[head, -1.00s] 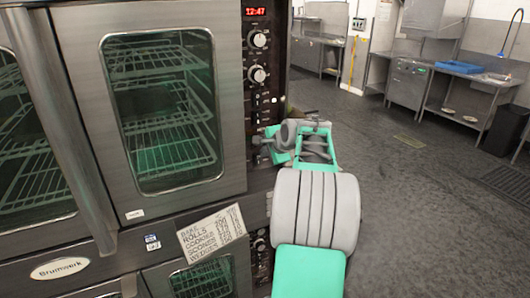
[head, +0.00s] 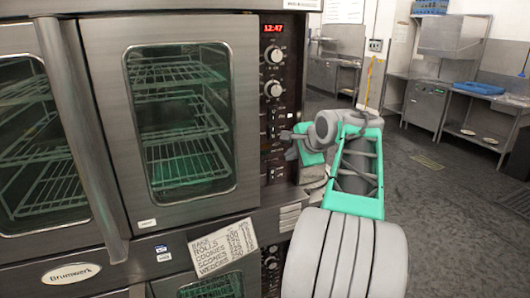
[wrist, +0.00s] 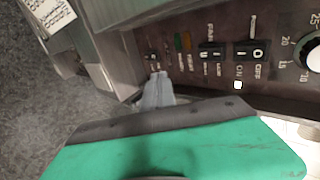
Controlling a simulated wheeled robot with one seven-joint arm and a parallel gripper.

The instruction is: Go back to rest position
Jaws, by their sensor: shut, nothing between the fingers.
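My gripper (head: 287,135) is at the end of my green and grey arm, in front of the oven's dark control panel (head: 279,100) in the head view. Its thin grey fingers point left toward the panel's lower switches. In the wrist view the fingers (wrist: 158,90) are together and hold nothing. Their tips lie close to the lower end of the switch row (wrist: 205,52); I cannot tell whether they touch the panel. Part of the gripper is hidden behind my wrist in the head view.
The steel oven (head: 90,235) with glass doors fills the left side. A paper list (head: 223,247) is stuck below the door. Open grey floor (head: 440,200) lies to the right. Steel counters (head: 470,105) and a blue tray (head: 478,88) stand farther back.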

